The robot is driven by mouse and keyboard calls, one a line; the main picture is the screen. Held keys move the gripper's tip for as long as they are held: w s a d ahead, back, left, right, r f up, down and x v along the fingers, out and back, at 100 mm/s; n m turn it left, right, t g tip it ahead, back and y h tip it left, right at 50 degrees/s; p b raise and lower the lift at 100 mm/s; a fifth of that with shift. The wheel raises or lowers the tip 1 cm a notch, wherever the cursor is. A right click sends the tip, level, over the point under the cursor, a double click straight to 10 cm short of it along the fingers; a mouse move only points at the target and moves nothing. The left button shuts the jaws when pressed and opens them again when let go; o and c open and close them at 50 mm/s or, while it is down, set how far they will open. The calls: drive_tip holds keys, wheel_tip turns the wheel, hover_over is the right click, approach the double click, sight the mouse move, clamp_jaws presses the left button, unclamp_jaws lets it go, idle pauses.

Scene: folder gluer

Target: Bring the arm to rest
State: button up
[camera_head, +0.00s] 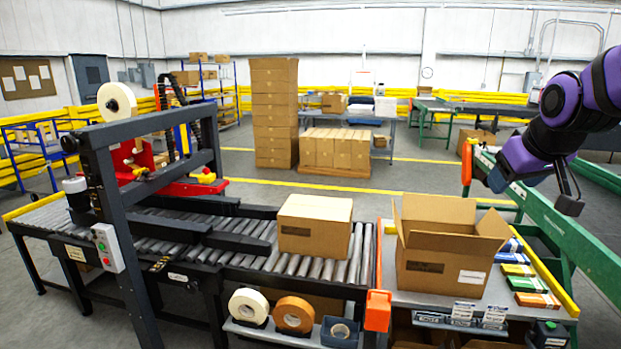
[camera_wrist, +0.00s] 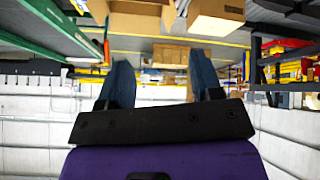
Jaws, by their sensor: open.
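My arm, purple and black, comes in from the right edge in the head view. My gripper (camera_head: 567,190) hangs in the air above the green conveyor at the right, with nothing near its fingers. In the wrist view, which looks upside down across the room, my gripper (camera_wrist: 160,82) has its two dark blue fingers wide apart, with empty space between them.
An open carton (camera_head: 445,250) stands on the packing table beside several coloured boxes (camera_head: 525,285). A closed carton (camera_head: 313,225) sits on the roller conveyor (camera_head: 265,262). A green conveyor (camera_head: 570,240) runs along the right. Stacked cartons (camera_head: 274,110) stand behind.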

drive_tip(key=s+a+g, duration=0.1)
drive_tip(key=s+a, duration=0.1)
drive_tip(key=s, duration=0.8)
drive_tip(key=s+a+m+g+y, duration=0.1)
drive_tip(key=s+a, duration=0.2)
drive_tip(key=s, duration=0.7)
drive_tip(key=shift+s+a+f, duration=0.3)
drive_tip(key=shift+s+f, duration=0.1)
